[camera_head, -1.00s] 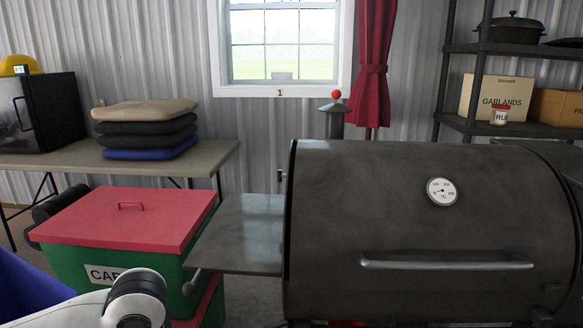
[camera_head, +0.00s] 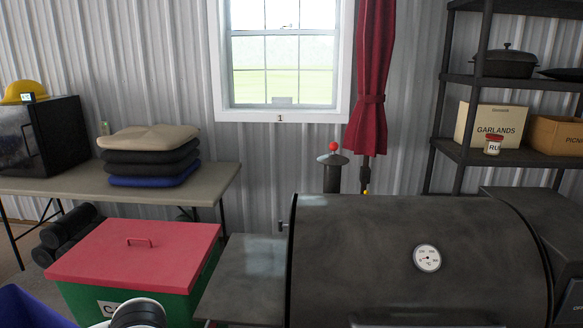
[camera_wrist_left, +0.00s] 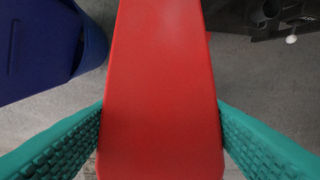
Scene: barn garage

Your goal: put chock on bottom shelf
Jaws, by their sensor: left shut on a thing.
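A smooth red chock (camera_wrist_left: 160,90) fills the middle of the left wrist view. My left gripper (camera_wrist_left: 160,112) has its teal, ridged fingers shut on the chock, one on each side. The gripper and chock do not show in the head view, where only part of my left arm is at the bottom edge. A dark shelf unit (camera_head: 479,80) stands at the back right. Its upper shelves show; its lower part is hidden behind the grill. My right gripper is not in view.
A large dark grill (camera_head: 350,240) with a side table (camera_head: 240,285) stands in front of the shelf unit. A red-lidded green box (camera_head: 135,255) and a blue bin (camera_head: 30,308) are at the lower left. A folding table (camera_head: 215,180) holds stacked cushions (camera_head: 150,155).

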